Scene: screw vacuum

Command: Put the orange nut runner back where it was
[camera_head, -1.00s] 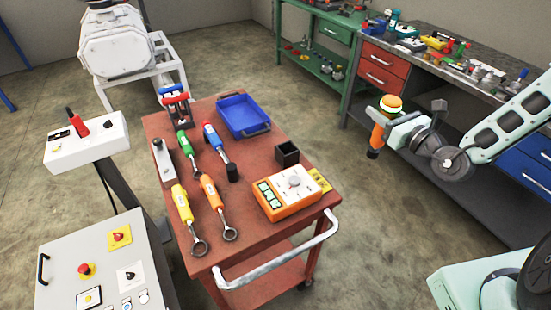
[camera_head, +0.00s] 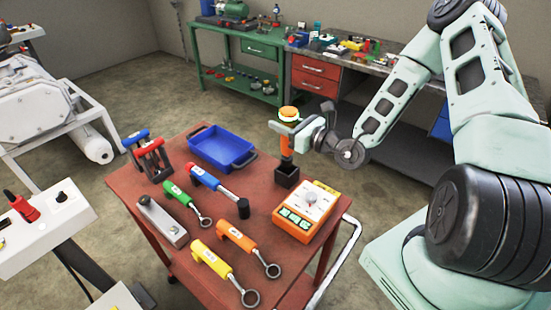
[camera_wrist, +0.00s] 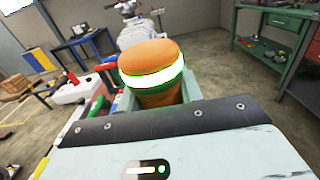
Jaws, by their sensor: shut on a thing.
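The orange nut runner (camera_head: 287,147) is upright, with a pale band and a rounded orange cap at its top. My gripper (camera_head: 288,129) is shut around its upper part. In the wrist view the nut runner's cap and lit band (camera_wrist: 152,72) stick up between the jaws. Below it on the red cart stands a small black open-topped box (camera_head: 287,178). The nut runner's lower end is at or just inside the box's opening; I cannot tell how deep, as the box walls hide its tip.
The red cart (camera_head: 128,200) also bears a blue tray (camera_head: 222,148), an orange-and-white meter (camera_head: 306,208), several coloured torque wrenches and a grey block (camera_head: 162,220). A green bench (camera_head: 240,45) stands behind. Floor between cart and benches is clear.

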